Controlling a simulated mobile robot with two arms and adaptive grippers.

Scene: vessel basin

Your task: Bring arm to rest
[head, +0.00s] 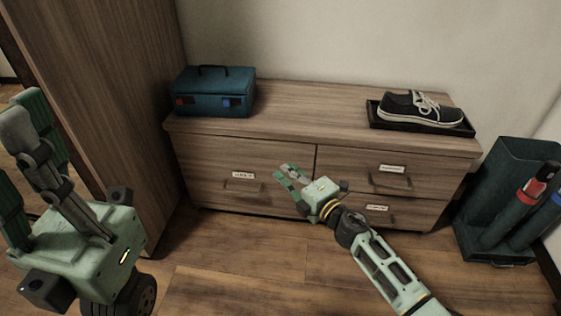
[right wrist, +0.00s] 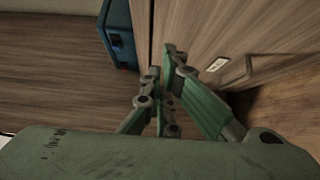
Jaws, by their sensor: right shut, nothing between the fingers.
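My right gripper (head: 284,174) is in front of the drawers of the wooden dresser (head: 278,103), with its arm coming in from the lower right. It is shut and empty. In the right wrist view, its fingertips (right wrist: 174,56) come together near the dresser, and nothing shows between them. My left gripper (head: 28,150) is raised at the left edge of the head view, close to the camera. Its fingers point up and are partly cut off, so I cannot tell how far apart they are.
A blue-green box (head: 214,93) with a handle stands on the dresser's left. A dark shoe (head: 420,108) sits on a black tray (head: 378,124) at its right. A dark green bin (head: 510,175) with cylinders stands right of the dresser. A tall wooden cabinet (head: 100,80) is at left. Wooden floor (head: 250,280) lies clear in front.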

